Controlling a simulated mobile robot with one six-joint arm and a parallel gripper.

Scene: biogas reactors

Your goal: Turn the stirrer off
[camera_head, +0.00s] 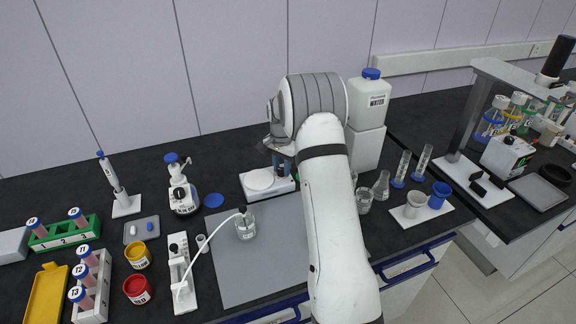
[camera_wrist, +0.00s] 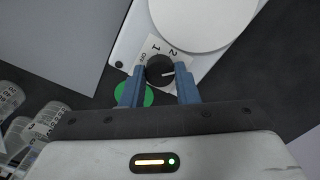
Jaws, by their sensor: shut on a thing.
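The stirrer (camera_head: 283,186) is a white box with a round white plate (camera_head: 261,179), standing at the back of the bench. In the wrist view, its plate (camera_wrist: 205,14) fills the top, and a black knob (camera_wrist: 160,70) sits below a dial marked OFF, 1 and 2. The knob's white line points to the right in this view, away from the OFF mark and past the 2. My gripper (camera_wrist: 160,86) has its blue fingers on both sides of the knob, shut on it. In the head view my arm hides the knob.
A green disc (camera_wrist: 128,97) lies beside the left finger. A grey mat (camera_head: 262,262) with a small bottle (camera_head: 246,228) is in front of the stirrer. A white container (camera_head: 368,102) stands behind right. Flasks and beakers (camera_head: 381,186) stand right of my arm.

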